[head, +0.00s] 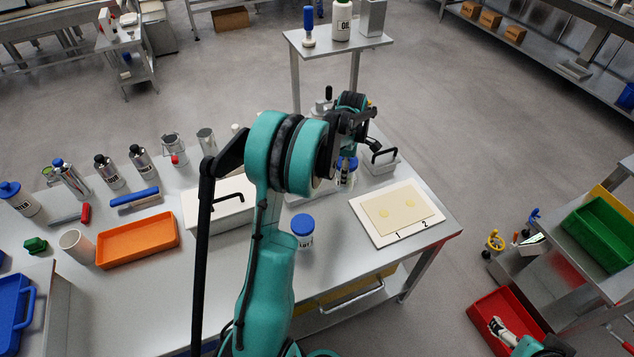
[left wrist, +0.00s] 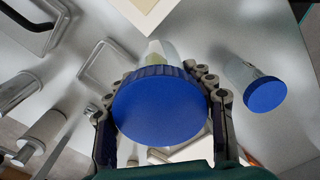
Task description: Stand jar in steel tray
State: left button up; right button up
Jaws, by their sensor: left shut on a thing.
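My left gripper (head: 346,178) is shut on a clear jar with a blue lid (left wrist: 160,105). The left wrist view looks onto the lid, with the fingers on both sides; pale contents show through the jar wall. A rimmed steel tray (left wrist: 84,72) lies left of the held jar in that view, partly hidden behind jar and fingers. In the head view my arm covers most of that spot. I cannot tell whether the jar touches anything below. My right gripper (head: 500,328) is over a red bin at lower right, too small to tell its opening.
A second blue-lidded jar (head: 302,236) stands on the table nearer me. A steel box with a black handle (head: 382,166) is beyond the held jar. A white board (head: 372,231) with a pasta sheet lies right. A white box (head: 207,207) and an orange tray (head: 138,240) are left.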

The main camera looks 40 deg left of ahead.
pick_arm(q)
jog(key=shift+w+a+r+n, duration=0.1)
jog(key=shift+a+r+n, duration=0.1)
jog(key=shift+a+n, duration=0.45)
jog(key=shift+w+a+r+n, duration=0.1)
jog(key=shift+a+r+n, duration=0.1)
jog(key=shift+a+n, duration=0.4)
jog(key=shift+n, duration=0.35)
jog(key=a+f+b, duration=0.1)
jog(key=a+f, duration=0.2)
jog(key=a, duration=0.1)
jog(key=a+f+b, duration=0.1)
jog(key=a+f, duration=0.3)
jog(key=a+f+b, duration=0.2)
jog(key=a+f, duration=0.1)
jog(key=a, duration=0.1)
jog(key=shift+s+a+f, duration=0.1)
jog(key=shift+s+f, duration=0.15)
jog(key=shift+s, duration=0.15)
jog(key=shift+f, duration=0.25)
